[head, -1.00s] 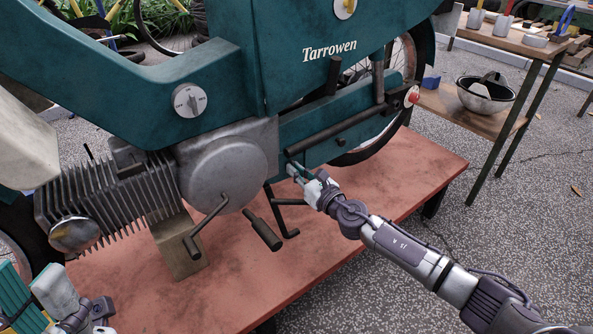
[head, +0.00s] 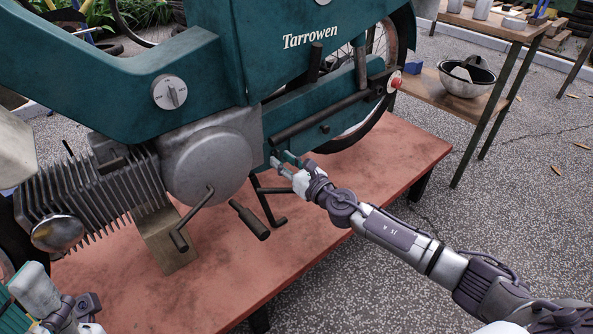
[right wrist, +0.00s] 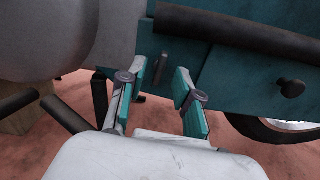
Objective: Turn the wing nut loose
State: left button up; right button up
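In the head view my right gripper (head: 282,160) is at the panel's lower edge, right of the round grey engine cover (head: 207,168); the nut cannot be made out there. My left gripper (head: 18,312) is partly cut off at lower left.
A dark bar (head: 318,120) runs along the panel above my right gripper, with a dark knob (right wrist: 291,88) to its right. A crank lever (head: 193,220), a dark pedal-like handle (head: 249,220) and a bent stand leg (head: 268,205) hang nearby over the red bench top (head: 385,160).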

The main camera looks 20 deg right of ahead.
jog(key=v, duration=1.1)
